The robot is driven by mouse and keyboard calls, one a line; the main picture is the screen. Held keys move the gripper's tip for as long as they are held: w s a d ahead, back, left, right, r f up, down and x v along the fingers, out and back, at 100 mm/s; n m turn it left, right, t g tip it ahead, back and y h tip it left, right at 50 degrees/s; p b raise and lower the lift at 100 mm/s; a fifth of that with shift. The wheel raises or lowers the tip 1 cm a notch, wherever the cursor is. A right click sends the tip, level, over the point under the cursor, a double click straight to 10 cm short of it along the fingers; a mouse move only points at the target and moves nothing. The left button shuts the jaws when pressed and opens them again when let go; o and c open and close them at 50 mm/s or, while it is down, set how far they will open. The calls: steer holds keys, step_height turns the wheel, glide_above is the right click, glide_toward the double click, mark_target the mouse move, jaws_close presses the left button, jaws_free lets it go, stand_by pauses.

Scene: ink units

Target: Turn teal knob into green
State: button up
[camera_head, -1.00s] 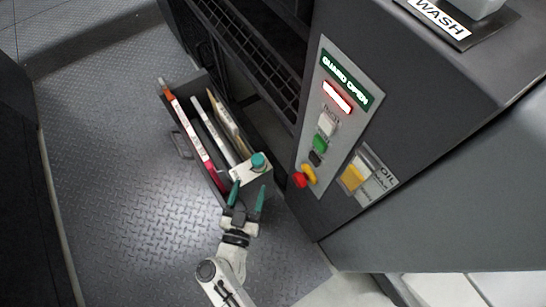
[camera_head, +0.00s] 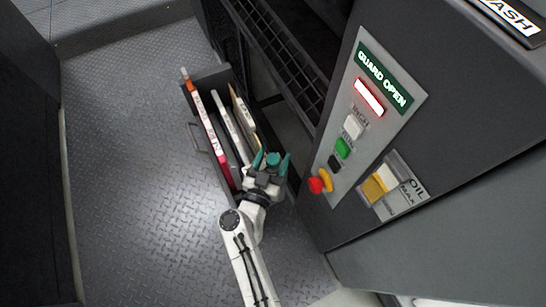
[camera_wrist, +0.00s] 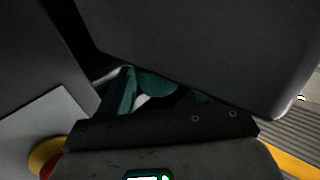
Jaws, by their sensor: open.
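The teal knob (camera_head: 273,159) is at the near end of the open drawer, by the machine's dark side. My gripper (camera_head: 271,164) is open, with one teal finger on each side of the knob in the head view. I cannot tell whether the fingers touch it. In the wrist view, teal fingers (camera_wrist: 160,98) show at left and right, with a rounded teal piece (camera_wrist: 155,83), likely the knob, between them. My gripper hides the knob's white mount. No green mark around the knob is visible.
The drawer (camera_head: 192,101) holds several upright boards, one with a red stripe (camera_head: 219,160). Right of my gripper, the machine's panel (camera_head: 350,85) carries a green button (camera_head: 342,148) and a red stop button (camera_head: 316,185). An oil gauge (camera_head: 384,180) is beside it. Open floor (camera_head: 120,180) lies left.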

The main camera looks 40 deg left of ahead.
steer(key=c, duration=0.9)
steer(key=shift+c, duration=0.2)
